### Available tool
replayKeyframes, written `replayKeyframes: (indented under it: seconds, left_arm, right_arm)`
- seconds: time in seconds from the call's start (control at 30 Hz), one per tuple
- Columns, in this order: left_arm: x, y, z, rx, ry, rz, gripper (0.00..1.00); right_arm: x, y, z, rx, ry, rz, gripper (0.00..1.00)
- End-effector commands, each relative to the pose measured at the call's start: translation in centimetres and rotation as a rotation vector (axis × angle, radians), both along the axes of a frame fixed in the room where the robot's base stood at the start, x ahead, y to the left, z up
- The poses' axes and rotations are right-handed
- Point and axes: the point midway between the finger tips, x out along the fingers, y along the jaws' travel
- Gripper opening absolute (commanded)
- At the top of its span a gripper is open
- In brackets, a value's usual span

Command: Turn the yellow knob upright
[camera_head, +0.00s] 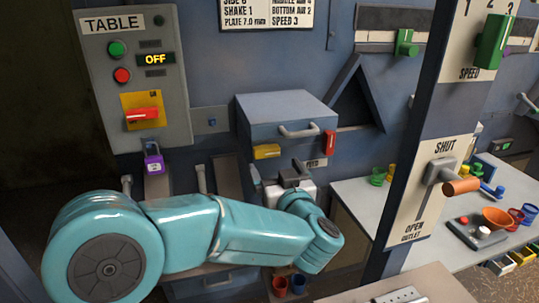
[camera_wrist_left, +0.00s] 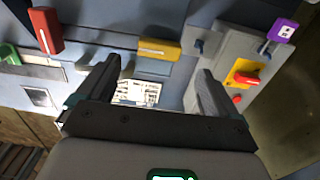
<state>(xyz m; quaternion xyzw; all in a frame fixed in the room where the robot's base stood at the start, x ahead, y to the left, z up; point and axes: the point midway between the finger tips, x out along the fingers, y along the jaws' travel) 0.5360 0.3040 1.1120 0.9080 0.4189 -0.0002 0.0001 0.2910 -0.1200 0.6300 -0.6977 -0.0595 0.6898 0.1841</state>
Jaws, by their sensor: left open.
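The yellow knob (camera_head: 267,151) is a short bar on the lower front of a blue-grey box, to the left of a red knob (camera_head: 330,143). It lies roughly sideways, not upright. In the left wrist view the yellow knob (camera_wrist_left: 158,49) shows beyond the fingers, about level between them and apart from them. My left gripper (camera_wrist_left: 155,75) is open and empty, its two dark fingers spread. In the head view it shows small, just below the box and partly hidden by my teal arm. My right gripper is in neither view.
The box (camera_head: 285,108) has a grey handle (camera_head: 299,131). A control panel (camera_head: 132,80) with a red switch on a yellow plate stands left, a purple padlock (camera_head: 153,163) under it. A post with a SHUT/OPEN lever (camera_head: 452,181) stands right, before a table (camera_head: 365,205) with cups.

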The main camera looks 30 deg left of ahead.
Motion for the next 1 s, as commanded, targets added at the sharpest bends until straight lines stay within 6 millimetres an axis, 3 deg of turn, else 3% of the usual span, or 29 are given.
replayKeyframes:
  seconds: [0.1,0.3,0.7,0.87,0.9,1.0]
  left_arm:
    - [1.7,2.0,0.0,0.0,0.001,0.005,0.94]
    - [3.7,4.0,0.0,0.0,0.001,0.002,0.94]
    - [4.3,4.7,0.0,0.0,0.0,0.0,0.94]
    - [4.3,4.7,0.0,0.0,0.0,0.0,0.42]
    - [4.3,4.7,0.0,0.0,0.0,0.0,0.37]
    - [4.2,4.7,-0.1,0.0,0.0,0.0,0.38]
  right_arm:
    - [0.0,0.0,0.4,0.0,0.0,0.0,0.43]
    - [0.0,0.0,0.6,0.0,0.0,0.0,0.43]
    - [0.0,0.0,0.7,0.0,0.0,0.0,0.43]
    - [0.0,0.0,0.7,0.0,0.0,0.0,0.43]
    - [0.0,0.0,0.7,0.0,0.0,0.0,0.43]
    - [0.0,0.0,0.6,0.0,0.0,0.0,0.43]
